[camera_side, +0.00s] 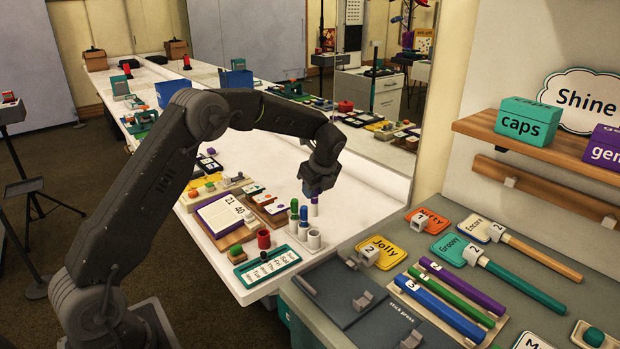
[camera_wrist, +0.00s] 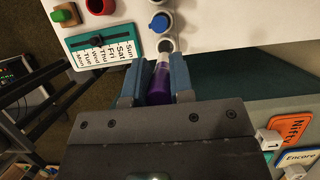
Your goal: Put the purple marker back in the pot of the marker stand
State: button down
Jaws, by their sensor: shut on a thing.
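My gripper (camera_side: 315,190) is shut on the purple marker (camera_wrist: 158,86), which sits between the two jaws in the wrist view. In the side view the purple marker (camera_side: 314,206) hangs roughly upright below the jaws, above the marker stand. The stand's white pot (camera_side: 314,239) at the front right looks empty. The same pot (camera_wrist: 167,46) appears just beyond the marker's tip in the wrist view, and the marker looks apart from it. A blue marker (camera_side: 304,218) and a green marker (camera_side: 294,211) stand in the other pots.
A red cup (camera_side: 264,239) and a teal weekday board (camera_side: 267,266) lie left of the stand. A green-knobbed block (camera_side: 236,253) is farther left. A grey bench (camera_side: 350,290) with labelled cards and coloured sticks is at the right. A wall mirror stands behind the white counter.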

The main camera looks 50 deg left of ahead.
aim_at(313, 213)
jog(key=shift+f, duration=4.1)
jog(key=c, duration=0.9)
grip_release()
